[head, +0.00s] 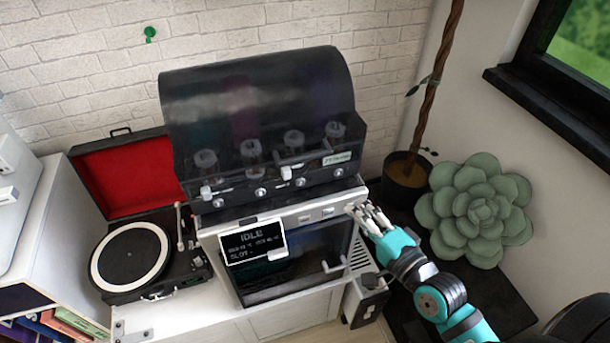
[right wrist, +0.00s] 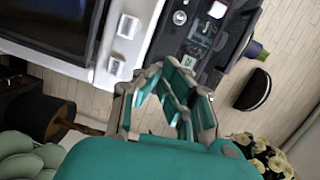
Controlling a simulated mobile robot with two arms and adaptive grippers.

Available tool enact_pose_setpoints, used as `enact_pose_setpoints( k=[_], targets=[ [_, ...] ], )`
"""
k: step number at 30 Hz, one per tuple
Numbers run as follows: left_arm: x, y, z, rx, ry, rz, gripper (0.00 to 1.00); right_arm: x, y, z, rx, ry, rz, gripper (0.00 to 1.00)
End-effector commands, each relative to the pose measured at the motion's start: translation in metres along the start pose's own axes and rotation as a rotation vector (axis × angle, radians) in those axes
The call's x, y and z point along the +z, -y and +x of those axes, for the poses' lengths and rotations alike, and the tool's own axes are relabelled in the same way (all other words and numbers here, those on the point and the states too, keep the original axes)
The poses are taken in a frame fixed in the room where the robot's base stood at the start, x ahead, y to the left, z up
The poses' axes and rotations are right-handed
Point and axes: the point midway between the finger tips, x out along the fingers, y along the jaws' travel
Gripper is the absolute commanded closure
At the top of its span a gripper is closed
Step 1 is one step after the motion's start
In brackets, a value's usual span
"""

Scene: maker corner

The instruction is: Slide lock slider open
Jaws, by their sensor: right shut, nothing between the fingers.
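A machine with a white body and dark front door (head: 300,262) stands on a white cabinet. Its white top strip carries small raised controls, including a left control (head: 305,218) and a right control (head: 328,212). In the right wrist view, two such controls (right wrist: 128,26) (right wrist: 115,66) show on the white strip. I cannot tell for sure which is the lock slider. My right gripper (head: 364,211) is shut and empty at the strip's right end, its tips near or over that corner; contact is unclear. It also shows in the right wrist view (right wrist: 168,80). My left gripper is not in view.
A smoky hood (head: 260,100) covers knobs and clear cylinders behind the strip. A screen reading IDLE (head: 254,241) hangs at the front left. A record player (head: 130,255) is left; a green succulent (head: 478,208) and potted trunk (head: 405,178) are right.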

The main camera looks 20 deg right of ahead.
Motion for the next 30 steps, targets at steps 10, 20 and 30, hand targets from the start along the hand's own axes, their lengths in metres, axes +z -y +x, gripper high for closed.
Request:
enact_pose_setpoints(
  k=[10, 20, 30],
  targets=[
    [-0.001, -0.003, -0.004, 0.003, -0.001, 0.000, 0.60, 0.008, 0.047, -0.008, -0.079, 0.028, 0.082, 1.00],
    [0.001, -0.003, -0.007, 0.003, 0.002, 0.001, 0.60, 0.007, 0.049, 0.000, -0.081, 0.026, 0.078, 1.00],
    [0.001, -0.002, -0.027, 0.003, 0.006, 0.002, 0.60, 0.008, 0.057, 0.065, -0.082, 0.026, 0.078, 1.00]
  ],
)
